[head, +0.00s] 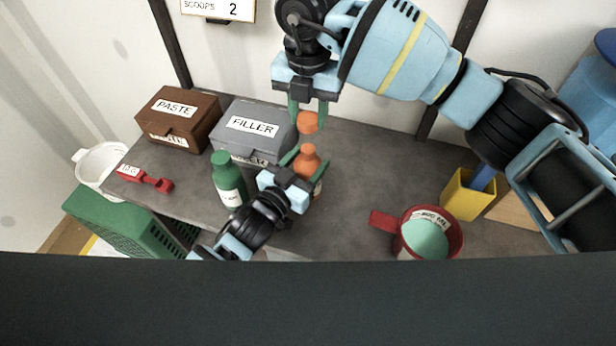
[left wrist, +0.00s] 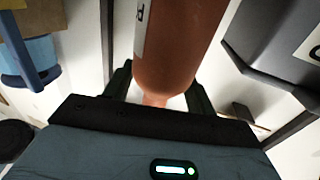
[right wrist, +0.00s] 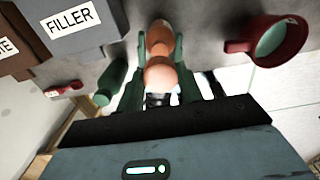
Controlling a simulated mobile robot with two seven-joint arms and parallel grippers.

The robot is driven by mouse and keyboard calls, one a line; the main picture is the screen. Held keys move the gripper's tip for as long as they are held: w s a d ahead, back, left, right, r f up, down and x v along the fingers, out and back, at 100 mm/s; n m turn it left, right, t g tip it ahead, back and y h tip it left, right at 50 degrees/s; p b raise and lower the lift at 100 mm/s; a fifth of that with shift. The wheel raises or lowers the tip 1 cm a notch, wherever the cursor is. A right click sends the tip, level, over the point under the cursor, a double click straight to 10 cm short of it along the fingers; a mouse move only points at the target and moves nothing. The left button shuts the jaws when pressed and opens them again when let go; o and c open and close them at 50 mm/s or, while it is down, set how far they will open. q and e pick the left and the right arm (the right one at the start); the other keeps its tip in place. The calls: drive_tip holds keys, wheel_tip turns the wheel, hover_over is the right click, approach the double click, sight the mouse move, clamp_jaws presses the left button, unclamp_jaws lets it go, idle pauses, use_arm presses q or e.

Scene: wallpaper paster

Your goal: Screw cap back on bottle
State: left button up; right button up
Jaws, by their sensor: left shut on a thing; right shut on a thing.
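The orange-brown bottle (head: 309,160) stands upright in my left gripper (head: 297,168), which is shut around its body. It fills the top middle of the left wrist view (left wrist: 178,50). The orange cap (head: 307,123) is between the fingertips of my right gripper (head: 307,112), which points down from above. The cap is above the bottle's top, with a small gap between them in the head view. In the right wrist view, the cap (right wrist: 160,77) is between the fingers, with the bottle (right wrist: 159,38) beyond it. The bottle's neck is hard to make out.
A grey FILLER box (head: 254,128) and a brown PASTE box (head: 178,117) stand behind to the left. A green bottle (head: 228,178) is close left of my left gripper. A red mug (head: 454,240) and yellow holder (head: 466,196) are right. The grey tabletop (head: 370,170) between is clear.

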sight(308, 148)
use_arm(q)
drive_tip(key=c, duration=0.3)
use_arm(e)
drive_tip(key=shift+f, duration=2.55)
drive_tip(key=shift+f, duration=0.1)
drive_tip(key=shift+f, duration=0.8)
drive_tip(key=shift+f, duration=0.55)
